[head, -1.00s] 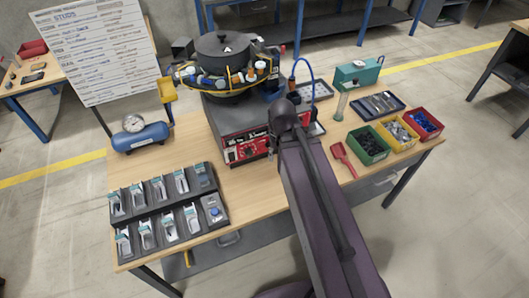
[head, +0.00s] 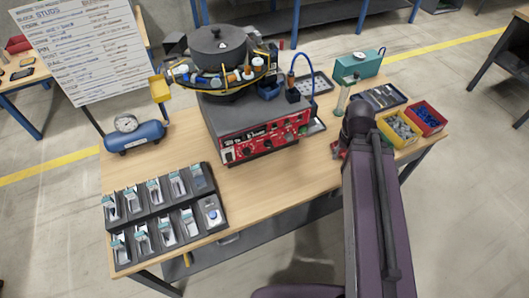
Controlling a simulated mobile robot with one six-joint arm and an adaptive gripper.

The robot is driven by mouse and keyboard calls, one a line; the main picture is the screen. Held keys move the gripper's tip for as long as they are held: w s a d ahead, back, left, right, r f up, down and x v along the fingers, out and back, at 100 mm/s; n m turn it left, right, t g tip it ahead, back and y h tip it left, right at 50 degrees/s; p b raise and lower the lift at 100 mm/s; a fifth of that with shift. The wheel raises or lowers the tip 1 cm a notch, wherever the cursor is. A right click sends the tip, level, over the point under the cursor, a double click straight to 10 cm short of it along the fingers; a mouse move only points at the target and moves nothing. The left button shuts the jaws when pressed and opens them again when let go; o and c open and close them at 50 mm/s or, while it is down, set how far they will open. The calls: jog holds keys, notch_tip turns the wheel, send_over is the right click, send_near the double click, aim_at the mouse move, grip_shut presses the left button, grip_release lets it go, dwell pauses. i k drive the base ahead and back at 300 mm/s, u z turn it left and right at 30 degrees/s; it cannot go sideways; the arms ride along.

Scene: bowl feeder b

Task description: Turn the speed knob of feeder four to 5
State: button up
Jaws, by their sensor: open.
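The bowl feeder is a dark round bowl with a lid (head: 217,42) on a grey box (head: 245,112). The box's red front panel (head: 262,140) carries several dark knobs and small switches. The panel is uncovered in the head view. Its markings, the number of the feeder and the knob settings are too small to read. My arm rises from the lower right and ends to the right of the panel, apart from it.
A yellow bin (head: 399,130) and red bin (head: 427,119) stand right of my arm. The wooden table (head: 275,190) is clear before the feeder.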

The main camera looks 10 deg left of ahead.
aim_at(246, 151)
jog(key=z, duration=0.1)
jog(key=k, duration=1.85)
jog(key=u, duration=0.55)
jog(key=i, duration=1)
jog(key=z, duration=0.05)
